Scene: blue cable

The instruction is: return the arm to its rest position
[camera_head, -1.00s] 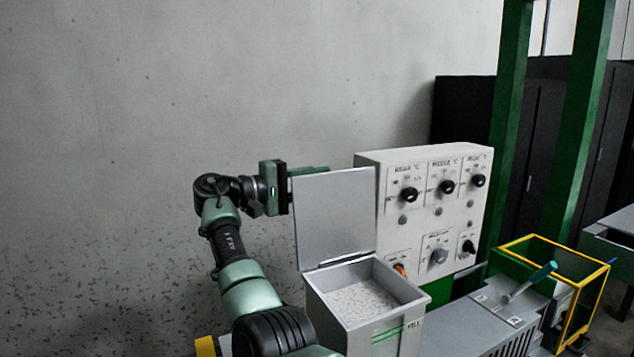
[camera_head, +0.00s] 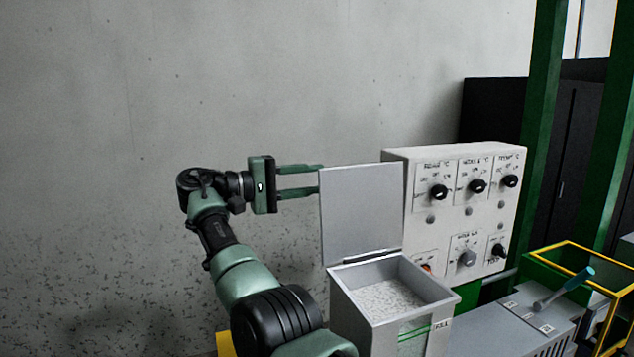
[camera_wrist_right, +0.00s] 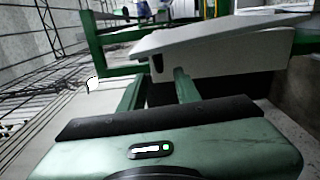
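My right arm reaches up from the bottom of the head view, left of a grey bin (camera_head: 350,312) with a raised flat lid (camera_head: 362,215). My right gripper (camera_head: 315,179) points right, with its two green fingers spread apart and nothing visible between them. The fingertips end close to the lid's left edge; I cannot tell whether they touch it. In the right wrist view the gripper body (camera_wrist_right: 165,140) fills the bottom, with a pale panel just beyond the fingers. My left gripper is not in view.
The open bin holds pale speckled material (camera_head: 385,296). A control panel (camera_head: 465,210) with several black knobs stands behind it to the right. A yellow-edged frame (camera_head: 590,255) and a teal-handled lever (camera_head: 565,287) are farther right. Space left of my arm, before the wall, looks clear.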

